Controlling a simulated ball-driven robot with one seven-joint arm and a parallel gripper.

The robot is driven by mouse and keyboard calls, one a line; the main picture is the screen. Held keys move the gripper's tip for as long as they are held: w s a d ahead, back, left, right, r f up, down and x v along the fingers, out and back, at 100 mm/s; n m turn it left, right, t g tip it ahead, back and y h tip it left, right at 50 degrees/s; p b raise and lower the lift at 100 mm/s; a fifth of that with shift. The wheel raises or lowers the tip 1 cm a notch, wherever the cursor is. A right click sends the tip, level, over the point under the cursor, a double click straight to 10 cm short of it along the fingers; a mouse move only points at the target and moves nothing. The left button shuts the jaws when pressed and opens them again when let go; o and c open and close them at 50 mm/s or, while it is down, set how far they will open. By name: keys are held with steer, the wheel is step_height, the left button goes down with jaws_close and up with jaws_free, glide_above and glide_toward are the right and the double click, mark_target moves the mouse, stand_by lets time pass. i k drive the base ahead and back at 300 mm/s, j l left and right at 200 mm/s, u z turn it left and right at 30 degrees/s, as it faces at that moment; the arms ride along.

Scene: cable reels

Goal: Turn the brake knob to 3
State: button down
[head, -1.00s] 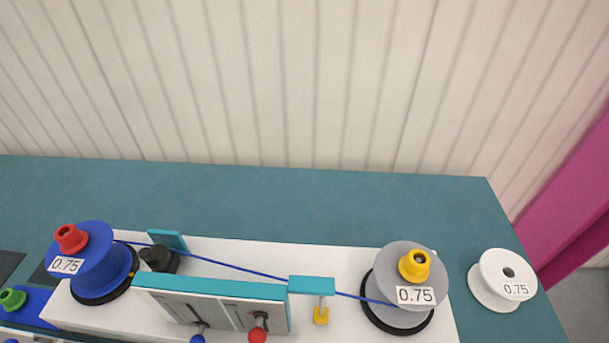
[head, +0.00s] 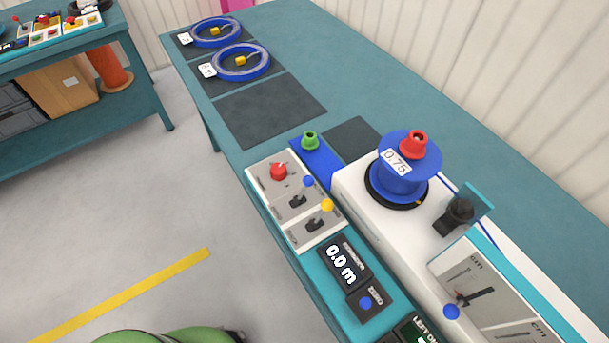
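A red knob (head: 278,171) sits on a light grey control panel (head: 262,184) at the table's front edge, in the middle of the head view. A black knob-like part (head: 460,211) stands on the white machine bed (head: 348,184), right of the blue reel (head: 404,181). I cannot tell from a readable label which of these is the brake knob, and no scale number can be read. My gripper is not in view.
A display (head: 342,263) reads 0.0 m. Blue cable coils (head: 240,62) lie on dark mats at the far end. Open floor lies left of the table (head: 275,70).

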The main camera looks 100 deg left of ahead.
mark_target(279, 171)
steer(key=u, duration=1.9)
steer(key=k+l+u, duration=0.2)
steer(key=l, duration=0.15)
steer(key=l+u, duration=0.2)
steer(key=k+l+u, duration=0.2)
steer(key=l, duration=0.2)
